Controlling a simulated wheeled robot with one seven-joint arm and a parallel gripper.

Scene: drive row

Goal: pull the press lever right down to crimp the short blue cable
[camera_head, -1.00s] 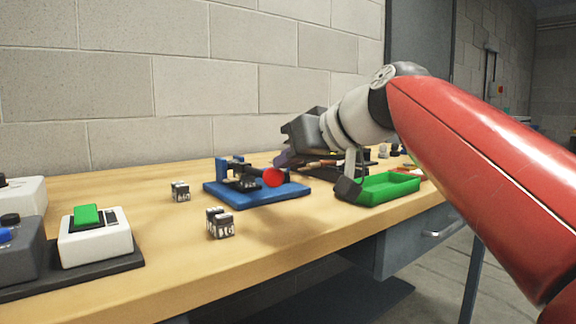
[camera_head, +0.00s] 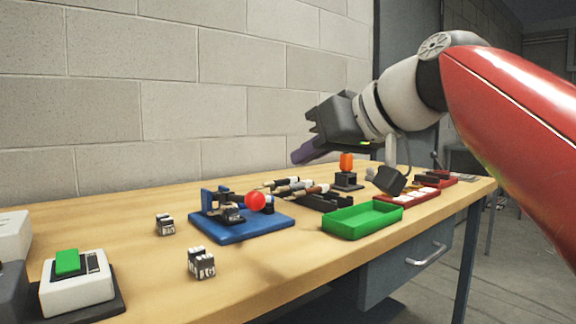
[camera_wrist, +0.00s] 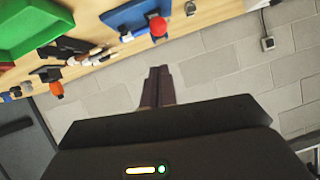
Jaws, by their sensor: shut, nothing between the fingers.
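The blue press (camera_head: 236,232) stands on the table in the middle of the head view, with a black mechanism on its base. Its lever ends in a red ball knob (camera_head: 255,201) that sticks out to the right. The knob (camera_wrist: 158,26) and part of the press base (camera_wrist: 125,16) also show at the top of the wrist view. My gripper (camera_head: 298,156) is above and to the right of the press, clear of the lever. Its dark purple fingers (camera_wrist: 158,72) are shut together and empty. I cannot make out the short blue cable.
A green tray (camera_head: 362,220) stands right of the press, with a black rack of cables (camera_head: 322,201) behind it. Small label blocks (camera_head: 201,263) stand left and front. A white box with a green button (camera_head: 78,282) is at front left. The wall runs behind.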

